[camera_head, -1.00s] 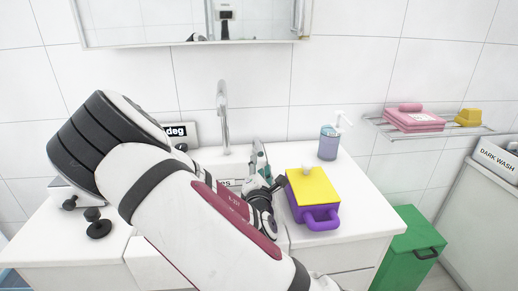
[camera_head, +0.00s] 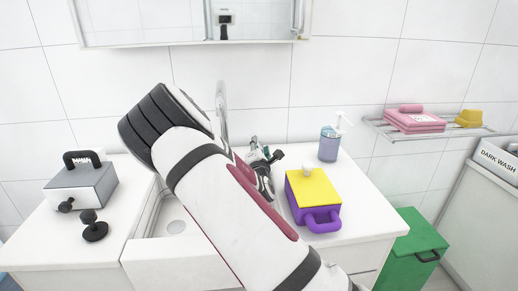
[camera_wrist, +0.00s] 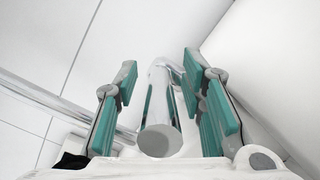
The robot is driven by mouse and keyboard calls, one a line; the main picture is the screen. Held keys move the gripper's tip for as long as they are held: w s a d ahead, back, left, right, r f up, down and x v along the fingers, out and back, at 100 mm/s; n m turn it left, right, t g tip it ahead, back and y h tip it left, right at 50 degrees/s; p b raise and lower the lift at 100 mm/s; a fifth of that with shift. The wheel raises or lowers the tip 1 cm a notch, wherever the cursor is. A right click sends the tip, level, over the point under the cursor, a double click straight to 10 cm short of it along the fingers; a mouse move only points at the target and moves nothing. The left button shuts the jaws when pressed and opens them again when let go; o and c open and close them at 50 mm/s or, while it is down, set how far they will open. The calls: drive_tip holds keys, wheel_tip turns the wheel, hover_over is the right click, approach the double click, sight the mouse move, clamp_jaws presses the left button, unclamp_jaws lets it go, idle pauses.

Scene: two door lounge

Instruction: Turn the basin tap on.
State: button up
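The basin tap (camera_head: 221,98) stands at the back of the white basin (camera_head: 172,228) by the tiled wall. In the head view its upper spout shows and my arm hides its lower part. In the wrist view a shiny pale cylinder (camera_wrist: 160,142), which looks like part of the tap, lies between my gripper's (camera_wrist: 162,100) teal-padded fingers. The fingers are spread to either side of it; whether either touches it is not clear. In the head view my gripper (camera_head: 259,152) is partly hidden behind my arm, just right of the tap.
A purple box with a yellow lid (camera_head: 313,188) stands on the counter close right of my gripper. A soap dispenser (camera_head: 330,142) stands behind it. A grey case (camera_head: 82,187) and a black knob-like object (camera_head: 94,226) are at left. A mirror (camera_head: 150,22) hangs above.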

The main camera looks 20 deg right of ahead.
clamp_jaws()
drive_tip(key=shift+d, duration=0.1)
drive_tip(key=shift+s+d+r+n+t+y+p, duration=0.15)
drive_tip(key=shift+d+n+t+y+p, duration=0.15)
drive_tip(key=shift+n+y, duration=0.6)
drive_tip(key=shift+y, duration=0.2)
unclamp_jaws()
